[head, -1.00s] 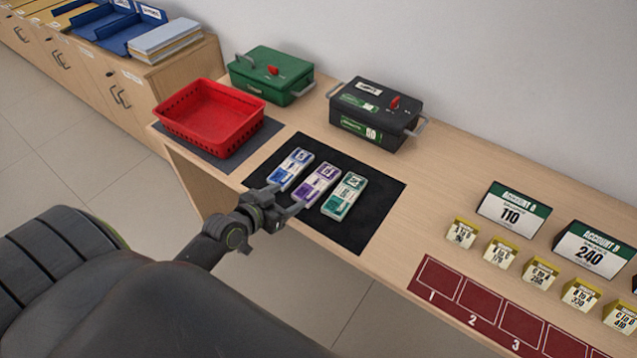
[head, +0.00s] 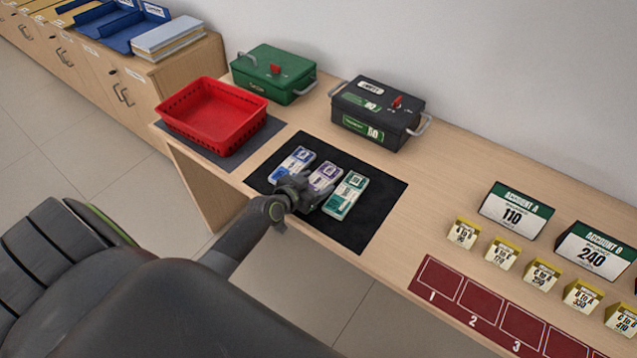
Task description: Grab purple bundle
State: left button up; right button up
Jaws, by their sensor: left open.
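The purple bundle (head: 325,175) lies on the black mat (head: 375,222) between the blue bundle (head: 293,163) and the green bundle (head: 346,195). My left gripper (head: 312,190) is over the near end of the purple bundle and hides that end. It is open; whether its fingers are around the bundle or above it I cannot tell. My right gripper is out of view.
A red basket (head: 212,138) stands left of the mat. A green box (head: 272,75) and a black box (head: 375,115) stand behind. Maroon numbered squares (head: 480,297), small yellow-topped cards and account signs are at the right.

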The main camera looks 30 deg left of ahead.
pick_arm(q)
jog(key=c, duration=0.8)
